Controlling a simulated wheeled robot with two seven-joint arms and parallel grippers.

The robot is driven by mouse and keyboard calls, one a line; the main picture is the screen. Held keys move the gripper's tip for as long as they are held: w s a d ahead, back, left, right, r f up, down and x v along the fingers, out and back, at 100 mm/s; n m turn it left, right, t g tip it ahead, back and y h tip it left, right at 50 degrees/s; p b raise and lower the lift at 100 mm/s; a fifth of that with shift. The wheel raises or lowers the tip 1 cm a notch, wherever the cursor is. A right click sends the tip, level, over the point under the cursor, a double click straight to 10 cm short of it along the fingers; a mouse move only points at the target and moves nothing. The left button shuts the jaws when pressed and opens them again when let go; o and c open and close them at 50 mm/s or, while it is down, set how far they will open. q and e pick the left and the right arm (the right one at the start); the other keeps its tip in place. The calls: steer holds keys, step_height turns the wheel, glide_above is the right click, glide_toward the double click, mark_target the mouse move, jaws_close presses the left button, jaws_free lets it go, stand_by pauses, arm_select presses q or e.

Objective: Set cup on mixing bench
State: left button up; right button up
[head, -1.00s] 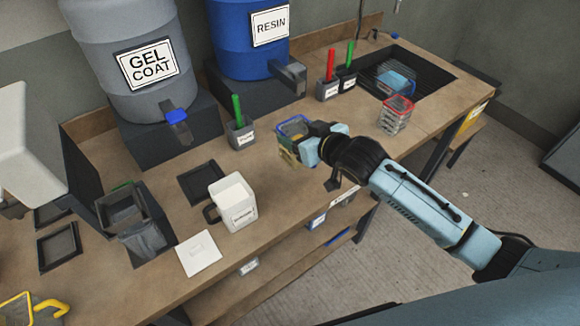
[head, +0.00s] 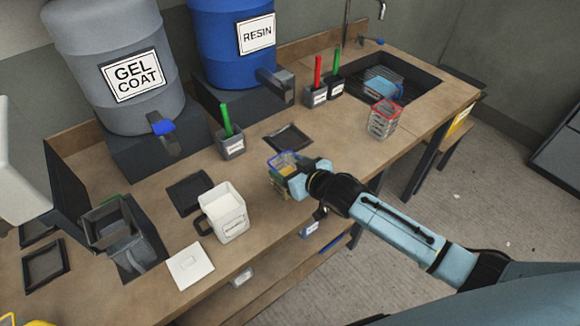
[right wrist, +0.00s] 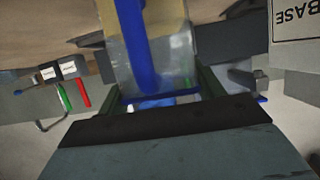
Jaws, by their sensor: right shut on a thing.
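A clear cup with a blue rim (head: 284,159) and yellowish contents is in my right gripper (head: 291,179), near the front edge of the wooden bench (head: 262,203). The gripper is shut on the cup's side. Whether the cup touches the bench or hangs just above it cannot be told. In the right wrist view the cup (right wrist: 165,60) sits between the two fingers, with a blue strip along it. My left gripper is not in view.
A dark square tray (head: 287,137) lies behind the cup. A white jug (head: 229,210) stands to its left, a red-rimmed clear container (head: 384,118) to its right. Pots with green and red sticks (head: 230,145) and a sink (head: 395,75) are farther back.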

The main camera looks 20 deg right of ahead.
steer(key=o, duration=1.7)
steer(key=shift+f, duration=0.1)
steer(key=shift+c, duration=0.2)
steer(key=shift+s+r, duration=0.15)
steer(key=shift+r, duration=0.1)
steer(key=v, duration=1.1)
steer(key=shift+s+d+r+p, duration=0.2)
steer(key=shift+s+p, duration=0.05)
steer(key=shift+p, duration=0.15)
steer(key=shift+f, duration=0.1)
